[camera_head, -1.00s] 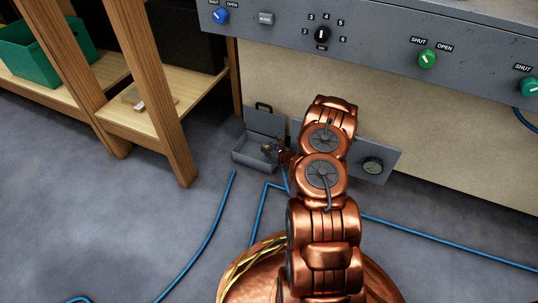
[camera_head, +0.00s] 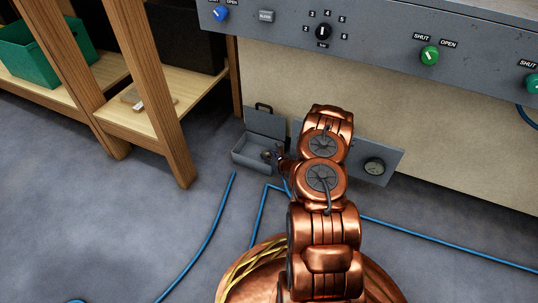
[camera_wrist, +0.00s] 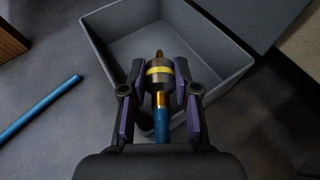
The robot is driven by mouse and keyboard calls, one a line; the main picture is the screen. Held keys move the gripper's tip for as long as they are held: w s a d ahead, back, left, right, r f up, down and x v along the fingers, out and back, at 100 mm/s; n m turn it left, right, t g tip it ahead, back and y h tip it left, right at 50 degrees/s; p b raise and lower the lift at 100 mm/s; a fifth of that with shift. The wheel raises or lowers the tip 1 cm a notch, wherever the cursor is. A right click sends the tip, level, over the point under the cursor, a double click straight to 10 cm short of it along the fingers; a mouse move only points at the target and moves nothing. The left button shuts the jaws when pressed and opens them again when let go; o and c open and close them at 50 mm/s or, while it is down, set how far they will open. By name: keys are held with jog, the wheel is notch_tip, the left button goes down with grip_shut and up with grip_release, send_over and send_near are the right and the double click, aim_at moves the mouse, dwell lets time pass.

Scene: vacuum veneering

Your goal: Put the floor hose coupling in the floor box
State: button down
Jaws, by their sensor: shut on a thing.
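The floor hose coupling (camera_wrist: 159,80) is a metal fitting with a yellow band and brass ends, on a blue hose (camera_wrist: 160,125). My gripper (camera_wrist: 158,82) is shut on it, with a finger on each side, in the wrist view. The grey floor box (camera_wrist: 228,52) lies beyond and below, and the coupling's tip shows against its open inside. I cannot tell the coupling's height over the box. In the head view the open floor box (camera_head: 243,160), lid raised, stands by the wall. My gripper (camera_head: 277,158) is small there, at its right side, partly hidden by my arm.
A grey panel with a gauge (camera_head: 374,167) stands right of the box. A wooden shelf (camera_head: 165,100) with a green bin (camera_head: 38,52) is at the left. Blue hoses (camera_head: 212,220) run over the floor.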

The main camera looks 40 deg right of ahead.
jog(key=c, duration=0.9)
grip_release()
jog(key=shift+o, duration=0.2)
jog(key=shift+r, duration=0.15)
jog(key=shift+d+r, duration=0.1)
jog(key=shift+r, duration=0.45)
jog(key=p+v, duration=0.5)
jog(key=v, duration=0.7)
jog(key=shift+f, duration=0.15)
